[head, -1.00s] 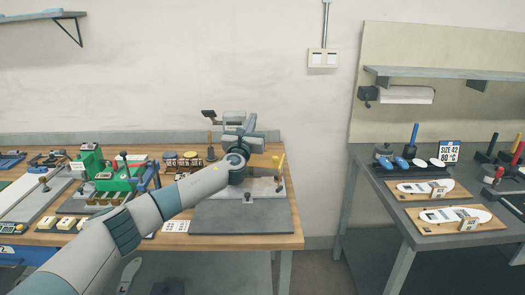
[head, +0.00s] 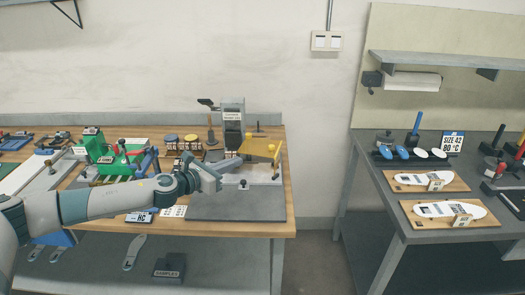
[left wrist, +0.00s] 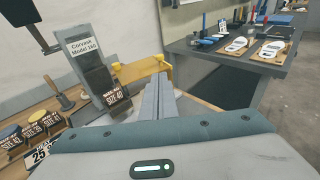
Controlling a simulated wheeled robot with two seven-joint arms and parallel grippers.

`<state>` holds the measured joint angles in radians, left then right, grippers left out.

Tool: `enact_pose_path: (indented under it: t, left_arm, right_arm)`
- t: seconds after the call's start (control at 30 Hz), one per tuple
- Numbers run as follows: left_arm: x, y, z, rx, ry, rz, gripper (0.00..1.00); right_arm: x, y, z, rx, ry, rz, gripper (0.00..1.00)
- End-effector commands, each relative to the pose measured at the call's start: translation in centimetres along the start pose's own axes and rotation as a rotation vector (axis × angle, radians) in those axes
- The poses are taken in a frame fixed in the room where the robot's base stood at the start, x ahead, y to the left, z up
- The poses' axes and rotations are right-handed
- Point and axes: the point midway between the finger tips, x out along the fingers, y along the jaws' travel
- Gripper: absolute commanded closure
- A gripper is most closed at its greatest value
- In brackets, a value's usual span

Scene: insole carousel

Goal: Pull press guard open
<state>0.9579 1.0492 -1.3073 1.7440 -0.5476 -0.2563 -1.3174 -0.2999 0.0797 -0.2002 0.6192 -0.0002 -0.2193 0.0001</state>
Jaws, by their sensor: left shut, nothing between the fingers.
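The press (head: 232,125) is a grey upright block with a label and a dark lever, standing on a dark grey mat at the right end of the wooden bench. Its yellow guard (head: 262,148) is a panel at the press's right front; it also shows in the left wrist view (left wrist: 148,68). My left gripper (head: 236,161) is shut and empty, its fingertips just left of and close to the guard. In the left wrist view its fingers (left wrist: 158,95) point toward the guard. I cannot tell if they touch it. My right gripper is not in view.
Left of the press are yellow and blue round-topped stamps (head: 171,141) and a green fixture (head: 104,155). The mat (head: 238,205) is clear in front. A floor gap separates the bench from a grey table (head: 400,200) with insoles on wooden boards.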

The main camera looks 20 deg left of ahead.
Motion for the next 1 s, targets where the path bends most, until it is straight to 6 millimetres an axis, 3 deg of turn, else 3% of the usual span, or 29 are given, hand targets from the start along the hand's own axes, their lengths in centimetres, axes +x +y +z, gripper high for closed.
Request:
enact_pose_path:
  t: [0.37, 1.0]
  left_arm:
    - [2.3, -0.1, 0.2, 0.001, -0.002, 0.000, 1.00]
    - [11.8, 0.0, 0.2, 0.000, -0.002, 0.002, 1.00]
  right_arm:
    - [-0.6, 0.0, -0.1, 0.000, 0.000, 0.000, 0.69]
    - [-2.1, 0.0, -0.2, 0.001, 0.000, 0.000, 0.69]
